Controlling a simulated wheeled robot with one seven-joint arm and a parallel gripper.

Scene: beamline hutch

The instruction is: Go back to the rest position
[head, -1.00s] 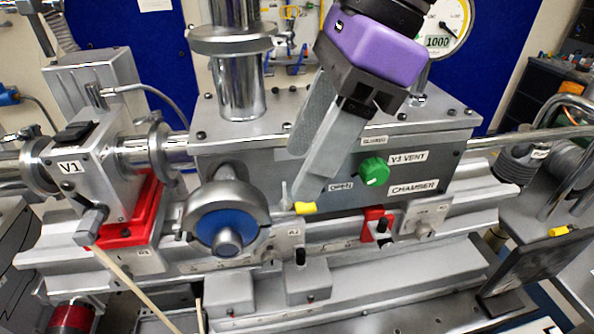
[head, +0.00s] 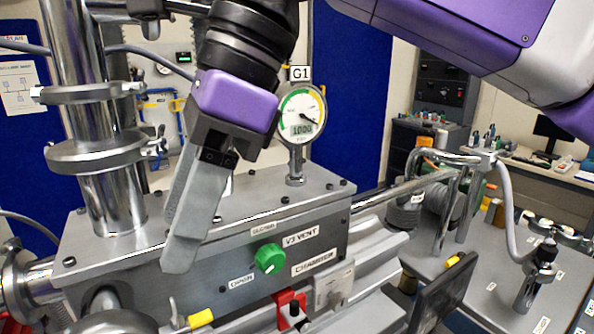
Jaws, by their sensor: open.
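My gripper (head: 200,205) hangs in the left middle of the head view, its grey fingers pointing down in front of the grey chamber box (head: 330,235). The fingers overlap in this view, and I see nothing held between them. My purple and white arm reaches in from the upper right. Right of the fingers on the box front is the green V3 VENT knob (head: 269,258), clear of the gripper. The labels OPEN and CLOSED sit around the knob.
Gauge G1 (head: 302,115) reads 1000 on top of the box. A steel column (head: 105,150) stands left of my gripper. A yellow-tipped lever (head: 200,319) and red block (head: 290,308) are below. Bent pipes (head: 450,165) and a bench (head: 560,180) are at right.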

